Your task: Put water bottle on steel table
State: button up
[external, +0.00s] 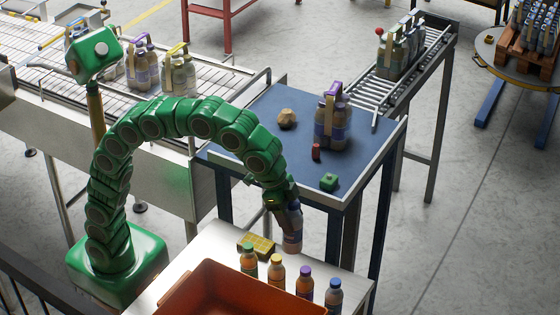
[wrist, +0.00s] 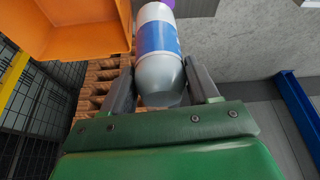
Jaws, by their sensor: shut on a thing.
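My gripper (external: 290,208) is shut on a water bottle (external: 292,235), which hangs below it near the back edge of the steel table (external: 218,238). I cannot tell whether the bottle touches the table. In the wrist view the bottle (wrist: 157,45) sits between the two fingers (wrist: 160,88), showing a rounded grey end and a blue and white label.
An orange crate (external: 183,287) fills much of the steel table's front. A yellow block (external: 256,243) lies beside the green-capped bottle. The blue-topped table (external: 250,133) behind holds a bottle pack (external: 331,122) and small objects. Conveyors (external: 60,75) stand behind. The steel table's left corner looks clear.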

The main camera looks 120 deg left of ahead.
aim_at(294, 226)
jog(key=f, duration=0.3)
jog(key=shift+w+a+f+m, duration=0.25)
jog(key=shift+w+a+m, duration=0.1)
jog(key=shift+a+m, duration=0.05)
jog(key=s+a+f, duration=0.9)
jog(key=a+f, duration=0.4)
jog(key=f, duration=0.1)
jog(key=shift+s+f+m+h, duration=0.15)
jog(key=shift+f+m+h, duration=0.15)
jog(key=shift+f+m, duration=0.1)
notch_tip(294, 226, down, 8)
jog(key=o, duration=1.3)
jog(key=shift+c, duration=0.2)
jog(key=shift+r, duration=0.1)
